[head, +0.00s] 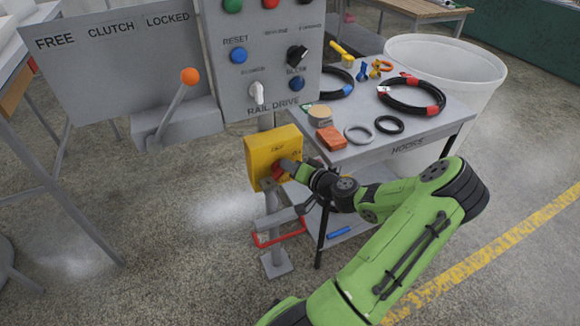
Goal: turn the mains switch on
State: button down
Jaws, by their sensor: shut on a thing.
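The mains switch is a yellow box (258,158) on a grey post below the rail drive panel. Its red handle (278,172) shows low on the right of its face. My gripper (286,170) is at the box's front, shut on the red handle. The gripper hides part of the handle, and the lettering on the box is too small to read in full, so I cannot tell the switch's position.
The rail drive panel (221,57) stands above the box. A clutch lever with an orange knob (189,76) is at the left. A hose table (440,112) with coiled hoses stands close right, beside a white bin (478,77). Open floor lies at the front left.

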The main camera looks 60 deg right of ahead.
dwell(0.3)
jog(key=c, duration=1.1)
grip_release()
jog(key=p+v, duration=0.3)
jog(key=v, duration=1.2)
jog(key=shift+s+a, duration=0.15)
jog(key=shift+s, duration=0.2)
